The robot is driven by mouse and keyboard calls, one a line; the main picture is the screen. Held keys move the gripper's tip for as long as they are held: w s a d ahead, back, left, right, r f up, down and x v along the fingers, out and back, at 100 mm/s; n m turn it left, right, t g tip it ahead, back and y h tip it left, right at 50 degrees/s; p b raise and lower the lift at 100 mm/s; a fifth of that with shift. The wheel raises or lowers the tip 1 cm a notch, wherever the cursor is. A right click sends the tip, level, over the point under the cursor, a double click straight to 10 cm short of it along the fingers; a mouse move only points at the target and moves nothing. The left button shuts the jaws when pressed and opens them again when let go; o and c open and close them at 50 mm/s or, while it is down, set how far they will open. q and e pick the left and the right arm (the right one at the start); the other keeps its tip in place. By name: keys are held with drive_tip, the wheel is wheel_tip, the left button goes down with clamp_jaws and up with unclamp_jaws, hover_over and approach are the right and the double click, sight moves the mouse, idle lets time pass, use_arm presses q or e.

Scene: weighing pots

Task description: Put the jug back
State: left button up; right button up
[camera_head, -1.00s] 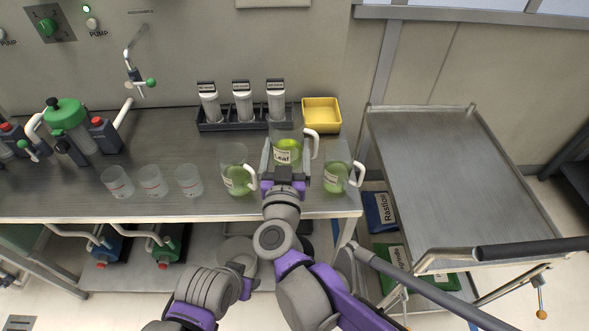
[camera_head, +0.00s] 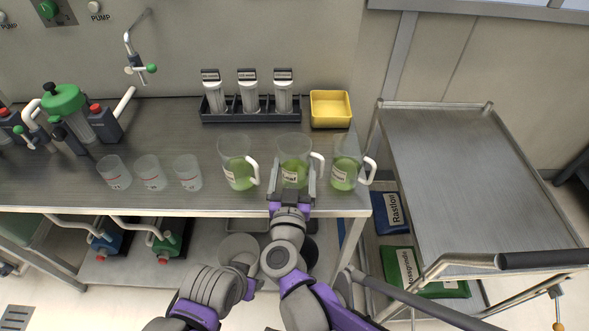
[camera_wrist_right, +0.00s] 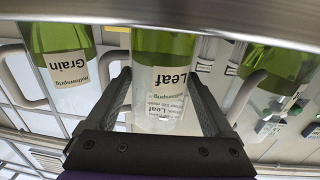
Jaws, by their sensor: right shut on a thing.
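The jug labelled Leaf (camera_head: 294,152) holds green liquid and has a white handle on its right. It is upright between two similar jugs, at the bench's front. My right gripper (camera_head: 292,190) is shut on it from the front, one finger on each side. In the right wrist view, which is upside down, the Leaf jug (camera_wrist_right: 160,85) sits between the fingers of my right gripper (camera_wrist_right: 160,100). The bench edge hides its base there, so I cannot tell whether it touches the bench.
A jug stands left (camera_head: 237,160) and another right (camera_head: 345,160), both close by. Several clear beakers (camera_head: 150,172) stand further left. Behind are a black rack (camera_head: 250,110) of white cylinders and a yellow tray (camera_head: 330,108).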

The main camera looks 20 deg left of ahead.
drive_tip(key=shift+f, duration=0.1)
drive_tip(key=o, duration=1.4)
drive_tip(key=shift+r, duration=0.25)
drive_tip(key=s, duration=0.4)
drive_tip(key=s+d+p, duration=0.1)
drive_tip(key=s, duration=0.3)
drive_tip(key=s+d, duration=0.1)
drive_tip(key=s, duration=0.2)
drive_tip(key=shift+s+d, duration=0.2)
drive_tip(key=shift+s, duration=0.2)
